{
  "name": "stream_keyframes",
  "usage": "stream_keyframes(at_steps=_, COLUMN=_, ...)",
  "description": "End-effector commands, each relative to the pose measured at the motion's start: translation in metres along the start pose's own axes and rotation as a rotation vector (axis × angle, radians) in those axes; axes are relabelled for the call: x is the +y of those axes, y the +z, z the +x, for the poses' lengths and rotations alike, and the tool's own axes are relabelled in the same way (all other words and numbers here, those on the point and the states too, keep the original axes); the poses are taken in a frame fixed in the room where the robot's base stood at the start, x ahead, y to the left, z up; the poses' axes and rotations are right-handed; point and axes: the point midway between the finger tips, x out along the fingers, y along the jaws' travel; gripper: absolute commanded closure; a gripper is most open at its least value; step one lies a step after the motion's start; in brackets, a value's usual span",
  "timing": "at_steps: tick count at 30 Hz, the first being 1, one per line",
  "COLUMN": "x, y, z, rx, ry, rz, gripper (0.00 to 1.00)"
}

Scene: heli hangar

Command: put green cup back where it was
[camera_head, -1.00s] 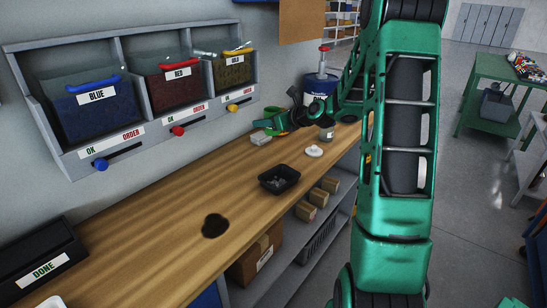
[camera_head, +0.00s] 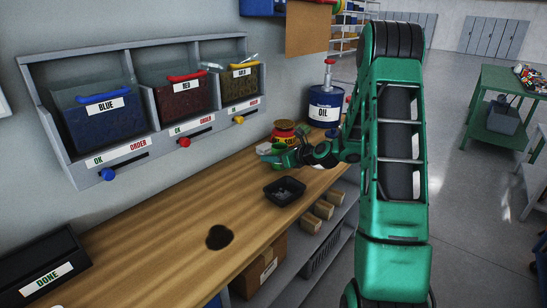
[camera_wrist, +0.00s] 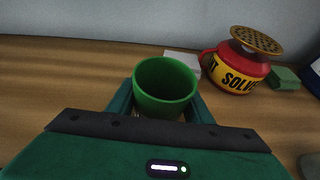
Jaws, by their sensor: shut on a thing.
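The green cup (camera_wrist: 165,88) stands upright between the fingers of my gripper (camera_wrist: 165,105) in the wrist view, and its open top shows an empty inside. My gripper is shut on it. In the head view my gripper (camera_head: 272,154) is low over the far part of the wooden workbench (camera_head: 165,240), pointing left toward the wall. The cup is hard to tell apart from the green fingers there. I cannot tell whether the cup's base touches the bench.
A red and yellow solvent can (camera_wrist: 236,70) stands right of the cup, with a green block (camera_wrist: 285,78) beyond. A white item (camera_wrist: 182,62) lies behind the cup. A blue oil drum (camera_head: 324,110), black tray (camera_head: 284,191) and dark stain (camera_head: 219,237) are on the bench. Wall bins (camera_head: 98,118) are left.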

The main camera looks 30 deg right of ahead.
Motion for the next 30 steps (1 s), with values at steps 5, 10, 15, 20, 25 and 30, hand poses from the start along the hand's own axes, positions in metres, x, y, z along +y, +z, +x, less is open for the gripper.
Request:
stream_keyframes(at_steps=5, x=0.0, y=0.0, z=0.0, rx=0.0, ry=0.0, rz=0.0, gripper=0.35)
stream_keyframes(at_steps=10, x=0.0, y=0.0, z=0.0, rx=0.0, ry=0.001, rz=0.0, gripper=0.35)
stream_keyframes(at_steps=15, x=0.0, y=0.001, z=-0.002, rx=0.0, ry=0.0, rz=0.0, gripper=0.35)
stream_keyframes(at_steps=20, x=-0.001, y=0.001, z=-0.019, rx=0.0, ry=-0.002, rz=0.001, gripper=0.35)
stream_keyframes(at_steps=25, x=-0.001, y=0.001, z=-0.053, rx=0.0, ry=-0.003, rz=0.001, gripper=0.35)
stream_keyframes(at_steps=30, x=0.0, y=0.001, z=-0.085, rx=0.0, ry=-0.002, rz=0.001, gripper=0.35)
